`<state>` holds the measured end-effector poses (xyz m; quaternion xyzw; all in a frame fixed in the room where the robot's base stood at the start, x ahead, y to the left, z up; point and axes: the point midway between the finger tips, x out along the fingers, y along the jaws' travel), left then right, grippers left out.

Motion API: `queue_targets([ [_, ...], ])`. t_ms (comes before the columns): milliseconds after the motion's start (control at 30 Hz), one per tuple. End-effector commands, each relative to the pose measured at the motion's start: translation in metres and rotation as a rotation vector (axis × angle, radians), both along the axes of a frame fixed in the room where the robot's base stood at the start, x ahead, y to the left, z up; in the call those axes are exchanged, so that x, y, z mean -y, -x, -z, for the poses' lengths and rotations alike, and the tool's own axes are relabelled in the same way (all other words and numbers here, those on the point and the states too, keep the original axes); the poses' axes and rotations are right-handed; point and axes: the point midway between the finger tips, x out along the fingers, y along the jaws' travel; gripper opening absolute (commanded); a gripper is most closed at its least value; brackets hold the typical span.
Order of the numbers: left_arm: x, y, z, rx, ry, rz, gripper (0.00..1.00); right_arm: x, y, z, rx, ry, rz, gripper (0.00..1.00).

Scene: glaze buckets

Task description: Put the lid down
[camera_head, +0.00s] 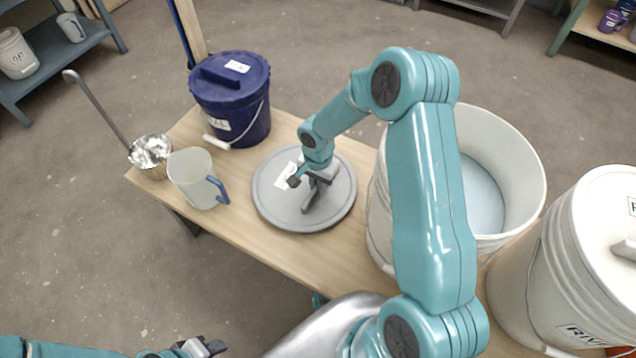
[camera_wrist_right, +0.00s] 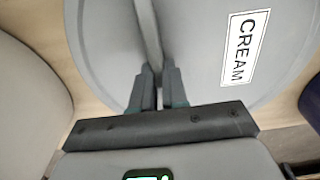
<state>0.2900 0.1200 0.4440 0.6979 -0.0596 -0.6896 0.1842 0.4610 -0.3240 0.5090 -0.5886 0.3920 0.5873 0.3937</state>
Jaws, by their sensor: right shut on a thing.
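The grey round lid (camera_head: 272,203) lies at table height on the wooden table, between the blue bucket and the open white bucket. Whether it touches the table all round I cannot tell. In the right wrist view the lid (camera_wrist_right: 195,50) fills most of the picture, with a white label reading CREAM (camera_wrist_right: 245,48). My right gripper (camera_head: 312,186) is over the lid's middle, shut on its raised bar handle; the fingers (camera_wrist_right: 158,85) show on either side of the handle. My left gripper (camera_head: 203,347) is at the bottom left, off the table; its fingers are too small to judge.
A lidded blue bucket (camera_head: 240,105), a pitcher with blue handle (camera_head: 192,178) and a metal ladle pot (camera_head: 150,158) stand at the table's left. The open white bucket (camera_head: 520,165) and a lidded white bucket (camera_head: 560,270) stand right. Bare table (camera_head: 245,235) shows in front of the lid.

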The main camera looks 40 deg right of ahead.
Motion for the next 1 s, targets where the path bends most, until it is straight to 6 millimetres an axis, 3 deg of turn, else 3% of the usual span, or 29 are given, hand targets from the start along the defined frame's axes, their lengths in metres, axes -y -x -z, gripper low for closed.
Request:
queue_targets([
  [200,0.0,0.0,0.005,0.0,0.0,0.0,0.43,0.0,0.0,0.003,0.0,0.0,0.0,0.0],
  [233,0.0,0.0,0.004,0.0,0.0,0.0,0.43,0.0,0.0,0.003,0.0,0.0,0.0,0.17],
  [300,0.0,0.0,0.003,0.0,0.0,0.0,0.43,0.0,0.0,0.002,-0.001,-0.001,0.0,0.39],
  [667,0.0,0.0,-0.003,0.0,0.0,0.0,0.43,0.0,0.0,-0.003,-0.001,-0.001,0.0,0.39],
  [767,0.0,0.0,-0.006,0.0,0.0,0.0,0.43,0.0,0.0,-0.017,0.001,0.001,0.002,0.39],
  [1000,0.0,0.0,-0.021,0.0,0.0,0.0,0.43,0.0,0.0,-0.075,0.003,0.001,0.0,0.39],
])
